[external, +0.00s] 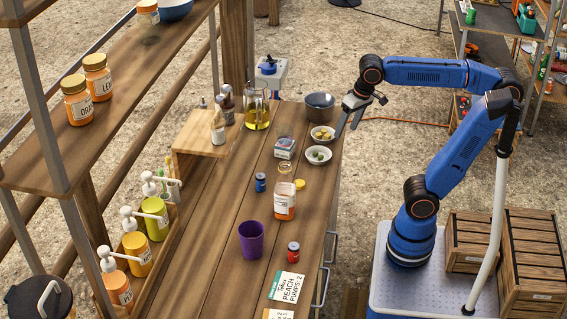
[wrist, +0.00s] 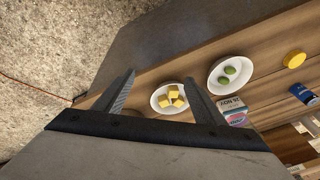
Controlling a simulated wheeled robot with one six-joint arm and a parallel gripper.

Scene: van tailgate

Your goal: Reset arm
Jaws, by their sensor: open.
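My gripper (external: 353,112) is at the end of my blue arm, above the right edge of the wooden worktop (external: 213,262) near its far end. Its two fingers are apart with nothing between them in the external view. In the wrist view my gripper (wrist: 160,95) also shows open, and a white bowl of yellow cubes (wrist: 171,97) lies beyond the fingers, not held. That bowl of yellow pieces (external: 322,134) stands on the worktop just left of my gripper.
Pump bottles (external: 155,215) line the left. Wooden crates (external: 532,262) are beside my base.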

